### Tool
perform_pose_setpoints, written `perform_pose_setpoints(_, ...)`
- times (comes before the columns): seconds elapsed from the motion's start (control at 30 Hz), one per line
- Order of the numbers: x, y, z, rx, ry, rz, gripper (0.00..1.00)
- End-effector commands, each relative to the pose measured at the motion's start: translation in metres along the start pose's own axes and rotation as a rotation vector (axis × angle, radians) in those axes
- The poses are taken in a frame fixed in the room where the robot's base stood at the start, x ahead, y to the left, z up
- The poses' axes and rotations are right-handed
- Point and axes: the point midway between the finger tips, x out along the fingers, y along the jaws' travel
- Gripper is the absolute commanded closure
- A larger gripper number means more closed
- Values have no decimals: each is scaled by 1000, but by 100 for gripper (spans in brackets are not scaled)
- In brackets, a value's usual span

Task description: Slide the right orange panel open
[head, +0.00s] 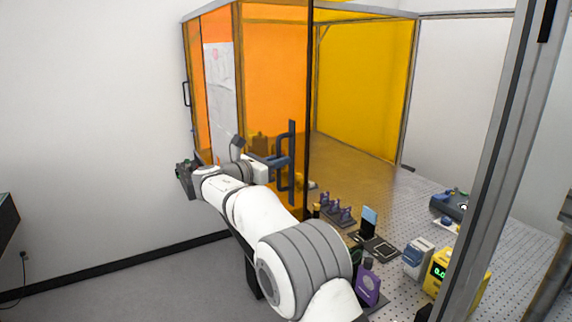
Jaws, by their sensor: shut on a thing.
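The right orange panel (272,75) is a see-through sheet on the front of the enclosure, with a dark upright right edge. Its dark blue-grey vertical handle (292,135) stands near that edge. My gripper (284,162) is shut on the handle at about its middle. To the right of the panel's dark edge the front is open, and the perforated table inside shows uncovered.
Purple optic mounts (335,208), a dark stand with a blue plate (369,222) and a yellow instrument (438,270) stand on the perforated table. A grey metal post (492,150) rises at right. A white wall and clear grey floor (130,283) lie at left.

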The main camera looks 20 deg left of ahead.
Motion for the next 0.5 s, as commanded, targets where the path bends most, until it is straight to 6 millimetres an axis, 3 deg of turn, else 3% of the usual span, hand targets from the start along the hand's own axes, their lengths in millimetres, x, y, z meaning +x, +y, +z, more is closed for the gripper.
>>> perform_pose_setpoints(0.5, 4, 47, 2, 5, -2, 6, 100)
